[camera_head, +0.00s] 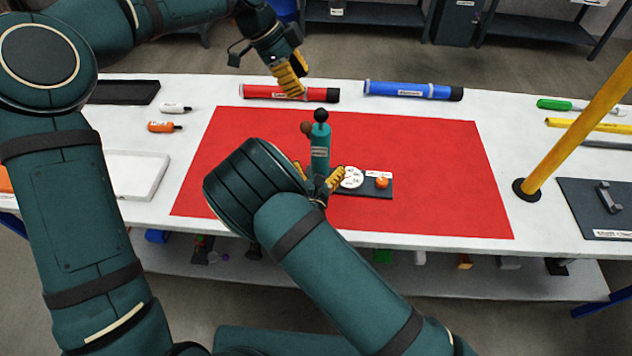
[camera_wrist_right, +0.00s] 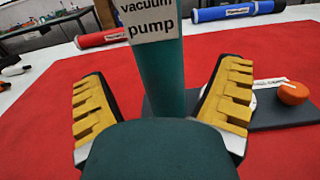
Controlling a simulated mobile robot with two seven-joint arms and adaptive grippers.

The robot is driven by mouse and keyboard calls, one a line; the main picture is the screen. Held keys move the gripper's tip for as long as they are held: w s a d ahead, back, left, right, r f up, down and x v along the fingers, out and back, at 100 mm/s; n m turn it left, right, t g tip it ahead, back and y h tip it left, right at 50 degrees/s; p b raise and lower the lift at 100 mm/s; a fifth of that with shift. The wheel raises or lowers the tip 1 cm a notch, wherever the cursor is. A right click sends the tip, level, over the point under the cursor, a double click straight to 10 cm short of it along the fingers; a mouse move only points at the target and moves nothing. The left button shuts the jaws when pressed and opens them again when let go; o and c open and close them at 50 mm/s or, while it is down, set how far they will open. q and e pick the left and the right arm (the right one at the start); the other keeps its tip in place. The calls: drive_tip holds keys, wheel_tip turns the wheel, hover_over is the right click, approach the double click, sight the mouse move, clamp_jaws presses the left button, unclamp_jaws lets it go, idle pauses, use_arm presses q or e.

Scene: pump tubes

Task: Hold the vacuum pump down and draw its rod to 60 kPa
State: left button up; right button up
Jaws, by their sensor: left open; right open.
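The vacuum pump (camera_head: 320,150) is a teal upright cylinder with a black knob on top, standing on the red mat (camera_head: 430,150). Its label reads "vacuum pump" in the right wrist view, where its barrel (camera_wrist_right: 163,75) rises between the fingers. My right gripper (camera_head: 325,182) is open, with one finger on each side of the barrel, low down; contact is not visible. A dark base plate (camera_head: 350,194) beside the pump carries a round white dial (camera_head: 352,177) and an orange knob (camera_head: 381,182). My left gripper (camera_head: 296,76) is open and empty, above and behind the pump near the red tube.
A red tube (camera_head: 258,92) and a blue tube (camera_head: 412,90) lie behind the mat. A yellow post (camera_head: 575,125) stands at right near a dark plate (camera_head: 590,215). A white tray (camera_head: 140,172) and two small bottles (camera_head: 165,127) are at left. The mat's right part is clear.

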sight(316, 119)
drive_tip(key=w, duration=0.5)
drive_tip(key=shift+w+d, duration=0.1)
drive_tip(key=shift+w, duration=0.25)
clamp_jaws()
use_arm(q)
drive_tip(key=o, duration=0.5)
drive_tip(key=f+n+t+h, duration=0.1)
drive_tip(key=s+d+n+t, duration=0.1)
drive_tip(key=n, duration=0.1)
drive_tip(key=shift+s+f+t+h, duration=0.25)
drive_tip(key=shift+f+t+h, duration=0.05)
drive_tip(key=shift+f+h, duration=0.1)
drive_tip(key=s+a+f+n+t, duration=0.1)
drive_tip(key=s+f+n+t, duration=0.25)
drive_tip(key=n+t, duration=0.2)
drive_tip(key=shift+n+g, duration=0.25)
drive_tip(key=shift+g, duration=0.1)
drive_tip(key=shift+x, duration=4.4)
